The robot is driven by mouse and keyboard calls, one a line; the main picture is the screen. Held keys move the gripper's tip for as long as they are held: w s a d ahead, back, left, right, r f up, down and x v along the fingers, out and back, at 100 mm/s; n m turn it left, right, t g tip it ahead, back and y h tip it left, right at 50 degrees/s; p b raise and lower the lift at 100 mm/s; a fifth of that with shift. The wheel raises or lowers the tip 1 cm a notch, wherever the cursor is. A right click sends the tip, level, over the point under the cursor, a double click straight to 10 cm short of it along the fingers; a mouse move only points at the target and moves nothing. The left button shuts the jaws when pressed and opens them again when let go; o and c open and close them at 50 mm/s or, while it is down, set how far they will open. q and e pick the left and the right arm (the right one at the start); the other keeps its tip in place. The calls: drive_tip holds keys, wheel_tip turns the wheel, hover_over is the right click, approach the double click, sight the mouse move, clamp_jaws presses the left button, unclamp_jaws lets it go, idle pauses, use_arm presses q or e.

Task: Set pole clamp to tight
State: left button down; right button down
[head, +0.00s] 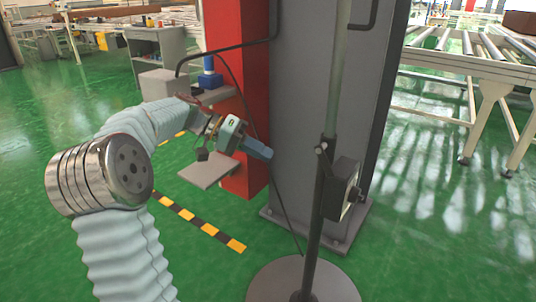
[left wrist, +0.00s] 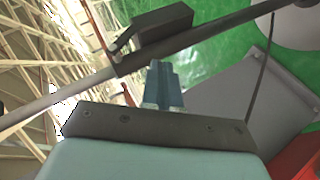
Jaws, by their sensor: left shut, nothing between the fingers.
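A dark pole (head: 317,215) stands upright in the head view, with a thinner, lighter rod coming out of its top. The pole clamp (head: 322,148) is a small dark collar with a knob where the rod meets the pole. It also shows in the left wrist view (left wrist: 119,62), beside a dark box on the pole. I cannot tell whether it is tight. My left gripper (head: 269,154) is to the left of the clamp, apart from it and pointing toward the pole. Its blue-grey fingers (left wrist: 165,66) are shut and empty. My right gripper is not in view.
A dark box (head: 342,188) is fixed to the pole just below the clamp. The pole's round base (head: 292,283) rests on the green floor. A grey column (head: 300,110) with a red side (head: 238,174) stands close behind. A roller conveyor (head: 470,68) is at the right.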

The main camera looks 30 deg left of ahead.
use_arm(q)
drive_tip(key=shift+f, duration=0.1)
drive_tip(key=s+d+f+n+t+h+b, duration=0.2)
drive_tip(key=s+f+n+t+b, duration=0.1)
drive_tip(key=f+n+t, duration=0.6)
drive_tip(key=s+n+t, duration=0.1)
drive_tip(key=n+t, duration=0.2)
drive_tip(key=n, duration=0.2)
drive_tip(key=shift+f+n+h, duration=0.15)
drive_tip(key=shift+n+h, duration=0.25)
drive_tip(key=shift+d, duration=0.15)
drive_tip(key=p, duration=0.1)
approach(324, 161)
drive_tip(key=shift+w+d, duration=1.65)
drive_tip(key=shift+w, duration=1.2)
